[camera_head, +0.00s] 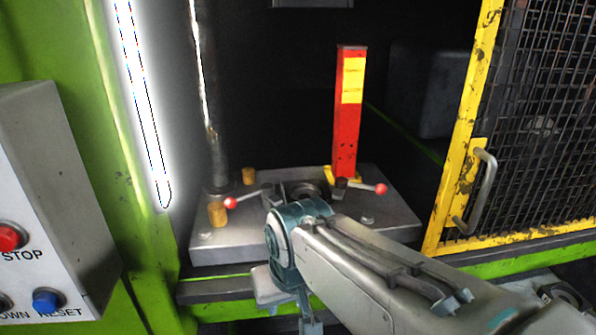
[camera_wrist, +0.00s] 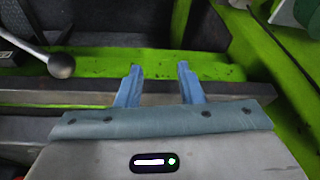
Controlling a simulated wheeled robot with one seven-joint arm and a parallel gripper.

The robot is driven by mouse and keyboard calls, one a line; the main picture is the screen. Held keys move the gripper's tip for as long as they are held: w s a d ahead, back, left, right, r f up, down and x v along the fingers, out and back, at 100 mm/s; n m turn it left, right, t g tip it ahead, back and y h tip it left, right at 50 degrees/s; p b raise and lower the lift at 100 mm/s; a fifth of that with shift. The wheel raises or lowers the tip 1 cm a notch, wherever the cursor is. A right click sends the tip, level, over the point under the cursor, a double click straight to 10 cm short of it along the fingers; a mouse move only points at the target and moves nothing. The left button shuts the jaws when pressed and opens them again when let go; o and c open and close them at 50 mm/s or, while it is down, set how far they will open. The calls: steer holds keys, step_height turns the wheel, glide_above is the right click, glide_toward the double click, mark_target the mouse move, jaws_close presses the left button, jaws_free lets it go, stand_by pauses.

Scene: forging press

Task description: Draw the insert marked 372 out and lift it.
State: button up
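No marking 372 is readable in either view. In the head view a dark round piece (camera_head: 308,190), possibly the insert, sits in the middle of the grey die plate (camera_head: 235,240). Two levers with a left red ball (camera_head: 230,203) and a right red ball (camera_head: 381,189) lie on either side of it. My arm hides part of the plate's front. My gripper (camera_wrist: 158,70) shows in the wrist view with its two blue fingers apart and nothing between them. It points at a green edge of the press, and no insert shows there.
Orange pegs (camera_head: 217,214) and a metal column (camera_head: 209,110) are at the left. A yellow-framed mesh gate (camera_head: 458,190) is at the right. A ball-ended lever (camera_wrist: 60,65) is left of my fingers.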

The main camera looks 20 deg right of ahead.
steer(key=w+d+r+m+g, duration=0.1)
steer(key=w+d+r+m, duration=0.2)
steer(key=w+r+m, duration=0.1)
steer(key=w+d+r+m+g+h+p, duration=0.1)
steer(key=w+d+r+m, duration=0.2)
steer(key=r+m, duration=0.3)
steer(key=w+d+r+m+g, duration=0.1)
steer(key=w+d+r+m, duration=0.2)
steer(key=m, duration=0.7)
steer(key=shift+w+d+r+g+p, duration=0.15)
steer(key=shift+w+d+r+g, duration=0.05)
steer(key=shift+w+r, duration=0.45)
steer(key=shift+w+d+r+g+p, duration=0.15)
steer(key=shift+w+d+r+g, duration=0.05)
steer(key=shift+w+r, duration=0.4)
steer(key=shift+s, duration=0.1)
steer(key=shift+s+d+f+p, duration=0.1)
steer(key=shift+d+f+p, duration=0.1)
steer(key=shift+f, duration=1.7)
steer(key=shift+d+f+p, duration=0.2)
steer(key=shift+f, duration=1.7)
jaws_close()
